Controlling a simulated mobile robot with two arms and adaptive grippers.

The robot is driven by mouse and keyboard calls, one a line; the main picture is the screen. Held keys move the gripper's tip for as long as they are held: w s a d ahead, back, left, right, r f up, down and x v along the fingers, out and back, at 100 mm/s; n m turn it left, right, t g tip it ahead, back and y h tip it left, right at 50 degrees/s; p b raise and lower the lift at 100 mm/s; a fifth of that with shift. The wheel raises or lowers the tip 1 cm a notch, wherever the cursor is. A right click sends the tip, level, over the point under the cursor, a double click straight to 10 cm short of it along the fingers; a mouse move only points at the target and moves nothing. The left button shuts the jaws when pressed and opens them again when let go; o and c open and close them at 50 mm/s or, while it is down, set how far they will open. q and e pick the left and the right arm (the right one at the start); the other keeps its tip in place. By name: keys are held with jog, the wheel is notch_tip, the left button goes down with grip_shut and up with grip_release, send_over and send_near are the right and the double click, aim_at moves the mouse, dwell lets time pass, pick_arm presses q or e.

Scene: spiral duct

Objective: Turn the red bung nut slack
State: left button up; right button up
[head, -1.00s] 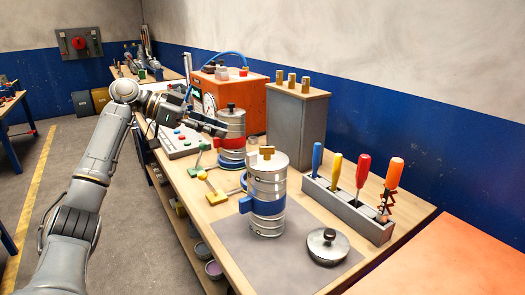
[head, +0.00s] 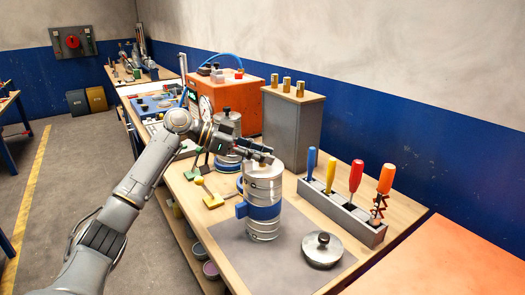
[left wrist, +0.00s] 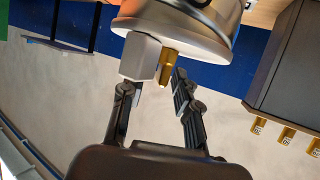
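A steel canister (head: 263,180) with a blue band stands upright on the grey mat (head: 225,245). In the left wrist view its top (left wrist: 180,35) shows upside down, with a pale block (left wrist: 140,56) and a brass piece (left wrist: 168,66) on it. My left gripper (head: 266,157) is at the canister's top. In the left wrist view its two fingers (left wrist: 155,92) are apart, with the block and brass piece close before or between them; contact cannot be told. I cannot make out a red bung nut in either view. My right gripper is not in view.
A loose lid (head: 322,252) lies right of the canister. A rack (head: 345,215) with several coloured-handled tools stands behind it. A second canister (head: 227,127), a grey cabinet (head: 290,130) and an orange box (head: 222,98) stand farther back. A yellow-handled item (head: 210,198) lies left.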

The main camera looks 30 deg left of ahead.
pick_arm(q)
grip_shut()
jog(key=shift+f+t+y, duration=0.1)
jog(key=shift+t+y, duration=0.2)
